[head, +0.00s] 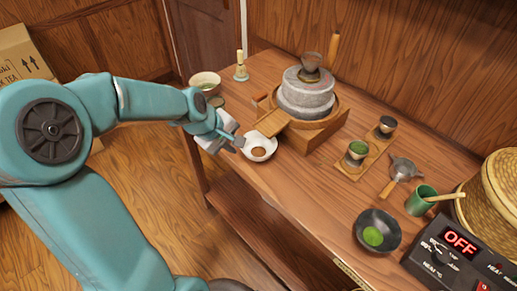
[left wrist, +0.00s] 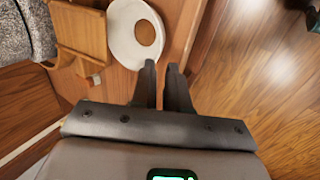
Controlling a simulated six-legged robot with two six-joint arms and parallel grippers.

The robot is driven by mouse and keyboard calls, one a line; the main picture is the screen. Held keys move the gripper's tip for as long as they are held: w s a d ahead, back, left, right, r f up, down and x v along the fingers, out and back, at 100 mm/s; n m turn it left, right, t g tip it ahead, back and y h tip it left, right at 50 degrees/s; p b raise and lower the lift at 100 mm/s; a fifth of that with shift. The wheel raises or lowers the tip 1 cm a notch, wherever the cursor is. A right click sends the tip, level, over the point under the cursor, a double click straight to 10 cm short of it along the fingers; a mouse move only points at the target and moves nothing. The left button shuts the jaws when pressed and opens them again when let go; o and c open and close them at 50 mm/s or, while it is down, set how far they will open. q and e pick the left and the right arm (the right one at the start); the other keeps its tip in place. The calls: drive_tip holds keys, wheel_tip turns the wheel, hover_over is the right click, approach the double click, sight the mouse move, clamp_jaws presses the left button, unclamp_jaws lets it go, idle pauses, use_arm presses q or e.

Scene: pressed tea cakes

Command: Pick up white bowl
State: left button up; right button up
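The white bowl (head: 260,141) stands on the table near its front left edge, with a brown round patch inside. In the left wrist view the bowl (left wrist: 118,48) lies just beyond the fingertips. My left gripper (head: 239,143) is at the bowl's left side. In the left wrist view its two fingers (left wrist: 161,66) are close together with a narrow gap between them. One fingertip overlaps the bowl's edge and the other is outside it. I see no clear contact. My right gripper is not in view.
A stone mill (head: 306,95) on a wooden base stands behind the bowl. A bowl (head: 205,80) and a whisk (head: 241,70) are at the back left. A black bowl (head: 378,230), green cup (head: 421,200) and heater (head: 455,250) are to the right. The wooden table (head: 310,190) has free room in front.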

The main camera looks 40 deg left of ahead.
sight(245, 151)
use_arm(q)
drive_tip(key=x, duration=0.3)
drive_tip(key=shift+w+d+f, duration=0.15)
drive_tip(key=shift+w, duration=0.25)
drive_tip(key=x, duration=0.4)
drive_tip(key=shift+f, duration=0.25)
drive_tip(key=shift+w+f, duration=0.25)
drive_tip(key=shift+s+r, duration=0.1)
drive_tip(key=shift+s, duration=0.05)
drive_tip(key=shift+d, duration=0.1)
clamp_jaws()
drive_tip(key=shift+r, duration=0.1)
